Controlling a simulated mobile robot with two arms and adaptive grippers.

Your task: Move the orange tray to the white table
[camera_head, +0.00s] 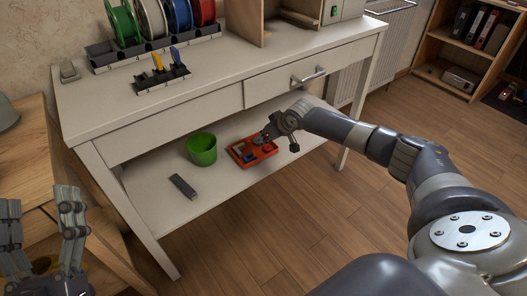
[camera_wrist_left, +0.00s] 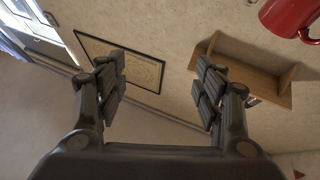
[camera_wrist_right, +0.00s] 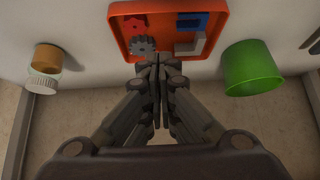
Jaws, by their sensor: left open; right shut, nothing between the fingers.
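The orange tray (camera_head: 262,157) lies on the lower shelf of the white table (camera_head: 215,78). It holds small red, blue and grey parts and a gear; the tray (camera_wrist_right: 163,22) also fills the top middle of the right wrist view. My right gripper (camera_head: 267,133) is shut and empty, with its fingertips at the near edge of the tray in the right wrist view (camera_wrist_right: 155,62); I cannot tell whether they touch it. My left gripper (camera_head: 40,206) is open and empty at the lower left, and its wide-apart fingers show in the left wrist view (camera_wrist_left: 160,80).
A green cup (camera_head: 202,149) stands left of the tray, with a dark grey bar (camera_head: 184,186) nearby. The tabletop carries spools (camera_head: 150,18), a small tool rack (camera_head: 161,74) and a wooden box. Its front middle is clear. A drawer handle (camera_head: 308,76) juts out above the shelf.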

